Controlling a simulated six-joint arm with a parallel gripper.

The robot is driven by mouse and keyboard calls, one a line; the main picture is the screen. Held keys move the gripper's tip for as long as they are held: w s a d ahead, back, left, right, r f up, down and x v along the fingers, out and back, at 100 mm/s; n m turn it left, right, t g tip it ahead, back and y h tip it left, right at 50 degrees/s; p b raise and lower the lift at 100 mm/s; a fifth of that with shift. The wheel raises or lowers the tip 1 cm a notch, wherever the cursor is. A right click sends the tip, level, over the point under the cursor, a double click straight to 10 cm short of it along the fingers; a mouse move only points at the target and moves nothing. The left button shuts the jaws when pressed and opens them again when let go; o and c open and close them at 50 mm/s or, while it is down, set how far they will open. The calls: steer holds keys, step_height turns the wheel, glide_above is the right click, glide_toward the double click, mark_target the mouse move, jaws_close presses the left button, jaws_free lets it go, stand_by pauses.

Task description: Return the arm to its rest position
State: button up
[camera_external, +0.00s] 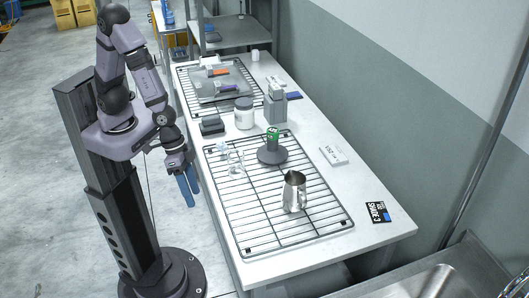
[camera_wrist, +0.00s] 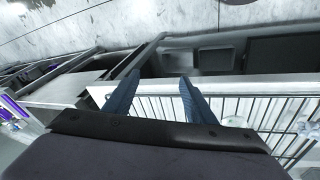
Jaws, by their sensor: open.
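My gripper (camera_external: 188,186) hangs at the left long edge of the white table (camera_external: 375,236), with its blue fingers pointing down. In the wrist view my gripper (camera_wrist: 156,84) shows two blue fingers spread apart with nothing between them. The arm is folded close to its column, beside the table.
A black wire rack (camera_external: 250,232) holds a steel pitcher (camera_external: 293,190), a dark round stand with a green top (camera_external: 271,152) and a small glass item (camera_external: 235,163). A white jar (camera_external: 244,114) and a grey tray (camera_external: 217,88) stand farther back. Floor left of my column is clear.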

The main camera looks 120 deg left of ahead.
steer(key=s+a+r+m+g+b, duration=0.1)
steer(key=s+a+r+m, duration=0.1)
steer(key=s, duration=0.3)
steer(key=s+a+r+m+g+y+b, duration=0.1)
steer(key=s+a+m+g, duration=0.1)
steer(key=s, duration=0.4)
steer(key=shift+a+r+m+g, duration=0.3)
steer(key=shift+a+r+m, duration=0.15)
steer(key=shift+a, duration=0.75)
